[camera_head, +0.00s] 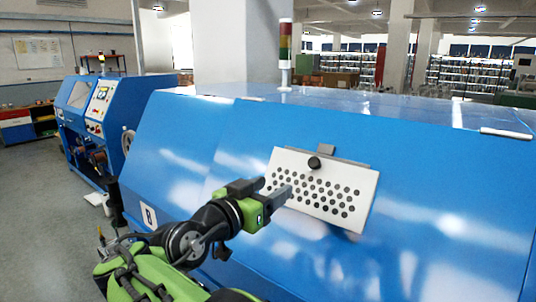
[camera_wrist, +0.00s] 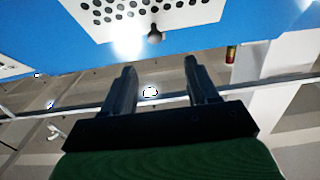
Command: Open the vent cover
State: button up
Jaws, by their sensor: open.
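The vent cover (camera_head: 318,187) is a white perforated plate on the sloping blue face of a large machine. A black knob (camera_head: 314,163) sits near its top edge, and a grey hinge-like piece (camera_head: 326,150) is above it. The cover looks tilted against the face. In the wrist view the cover (camera_wrist: 185,14) is at the top, with the knob (camera_wrist: 155,34) hanging near the middle. My gripper (camera_head: 284,192) is in front of the cover's lower left part. In the wrist view my gripper (camera_wrist: 160,72) has its fingers apart with nothing between them, short of the knob.
The blue machine (camera_head: 450,190) fills the right side. A signal tower (camera_head: 285,55) stands on its top edge. Another blue machine (camera_head: 100,110) with a control panel stands at the left. Grey floor (camera_head: 40,210) is clear at the left.

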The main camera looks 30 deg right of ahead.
jog(key=p, duration=0.3)
send_near(312, 164)
jog(key=x, duration=0.9)
jog(key=shift+d, duration=0.2)
grip_shut()
